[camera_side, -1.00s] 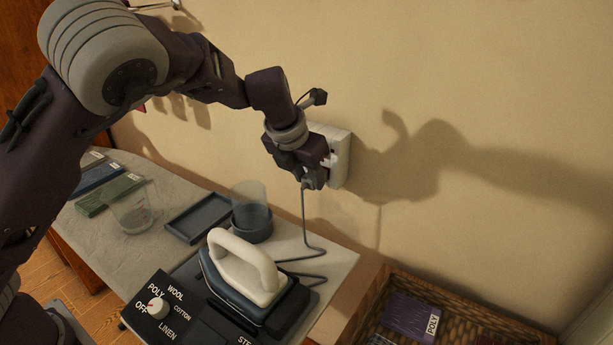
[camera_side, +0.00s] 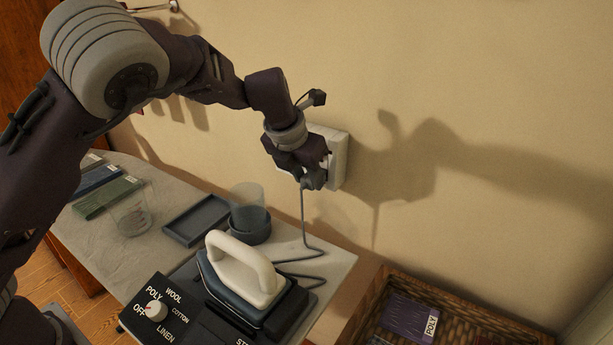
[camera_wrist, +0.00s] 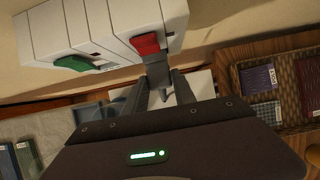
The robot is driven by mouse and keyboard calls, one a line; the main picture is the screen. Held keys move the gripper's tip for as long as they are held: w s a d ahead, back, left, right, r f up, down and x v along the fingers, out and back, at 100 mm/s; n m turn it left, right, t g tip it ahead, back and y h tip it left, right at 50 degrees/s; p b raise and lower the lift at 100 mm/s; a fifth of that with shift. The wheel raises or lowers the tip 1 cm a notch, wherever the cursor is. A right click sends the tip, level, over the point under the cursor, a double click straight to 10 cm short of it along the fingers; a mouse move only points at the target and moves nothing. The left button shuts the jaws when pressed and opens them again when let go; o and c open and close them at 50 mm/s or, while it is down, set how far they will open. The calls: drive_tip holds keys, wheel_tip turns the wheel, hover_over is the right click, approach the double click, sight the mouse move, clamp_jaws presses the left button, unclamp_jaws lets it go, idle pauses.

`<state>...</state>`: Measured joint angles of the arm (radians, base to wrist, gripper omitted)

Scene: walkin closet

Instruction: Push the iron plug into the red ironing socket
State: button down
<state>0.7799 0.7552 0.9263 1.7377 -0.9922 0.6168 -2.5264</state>
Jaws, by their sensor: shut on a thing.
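The grey iron plug (camera_side: 314,181) is held in my gripper (camera_side: 312,166), which is shut on it close to the white wall socket block (camera_side: 339,160). Its cord hangs straight down. In the wrist view, the plug (camera_wrist: 157,73) lies between the fingers of my gripper (camera_wrist: 168,86), right by the red ironing socket (camera_wrist: 146,44). It overlaps the lower edge of that socket in the picture; I cannot tell whether its pins are inside. In the side view, my gripper hides the red socket.
A green socket (camera_wrist: 72,63) sits to the left on the same block. The iron (camera_side: 244,278) stands below near a dial panel (camera_side: 150,318). A glass cup (camera_side: 249,205), an empty grey tray (camera_side: 197,219) and a wicker basket (camera_side: 460,325) are also near.

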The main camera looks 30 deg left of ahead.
drive_tip(key=shift+w, duration=0.45)
drive_tip(key=c, duration=0.9)
unclamp_jaws()
drive_tip(key=shift+c, duration=0.2)
